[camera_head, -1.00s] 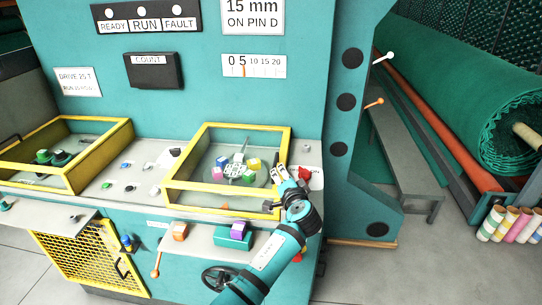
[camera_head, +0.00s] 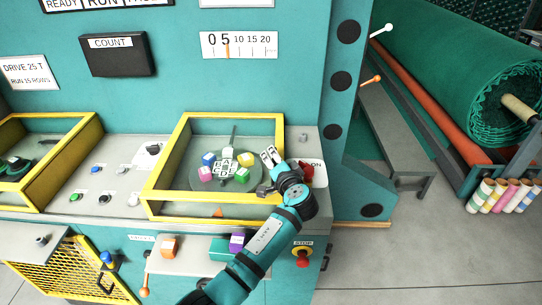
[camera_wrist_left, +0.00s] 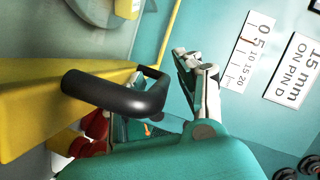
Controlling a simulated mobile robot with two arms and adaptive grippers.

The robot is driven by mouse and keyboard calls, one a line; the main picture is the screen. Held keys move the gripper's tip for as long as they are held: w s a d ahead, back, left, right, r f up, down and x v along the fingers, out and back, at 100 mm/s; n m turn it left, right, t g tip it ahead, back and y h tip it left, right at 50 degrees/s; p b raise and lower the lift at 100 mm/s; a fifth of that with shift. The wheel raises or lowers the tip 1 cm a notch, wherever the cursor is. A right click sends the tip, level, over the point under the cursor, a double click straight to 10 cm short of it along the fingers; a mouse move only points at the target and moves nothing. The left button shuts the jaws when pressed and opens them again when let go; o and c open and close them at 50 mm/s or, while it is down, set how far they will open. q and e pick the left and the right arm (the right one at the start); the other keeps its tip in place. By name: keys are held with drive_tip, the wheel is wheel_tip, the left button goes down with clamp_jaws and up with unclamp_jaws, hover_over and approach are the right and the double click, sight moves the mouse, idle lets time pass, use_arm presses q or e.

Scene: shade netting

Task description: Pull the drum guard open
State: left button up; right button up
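The drum guard (camera_head: 235,117) is a yellow-framed box on the machine's shelf, around a round grey drum (camera_head: 202,183) with several coloured blocks. The guard's black bar handle (camera_wrist_left: 115,95) is large in the left wrist view, fixed to a yellow rail. My left gripper (camera_head: 267,171) is at the guard's right front corner, with its fingers spread. In the wrist view one finger stands just right of the handle; the other is hidden. I cannot tell whether the gripper touches the handle. My right gripper is not in view.
A second yellow-framed box (camera_head: 75,120) stands left, past small buttons on the shelf. A red part (camera_head: 305,172) is close behind my left gripper. A red stop button (camera_head: 303,258) is below the shelf. A green netting roll (camera_head: 490,90) lies right; the floor in front is bare.

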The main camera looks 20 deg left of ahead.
use_arm(q)
drive_tip(key=shift+s+d, duration=0.1)
drive_tip(key=shift+c, duration=0.8)
clamp_jaws()
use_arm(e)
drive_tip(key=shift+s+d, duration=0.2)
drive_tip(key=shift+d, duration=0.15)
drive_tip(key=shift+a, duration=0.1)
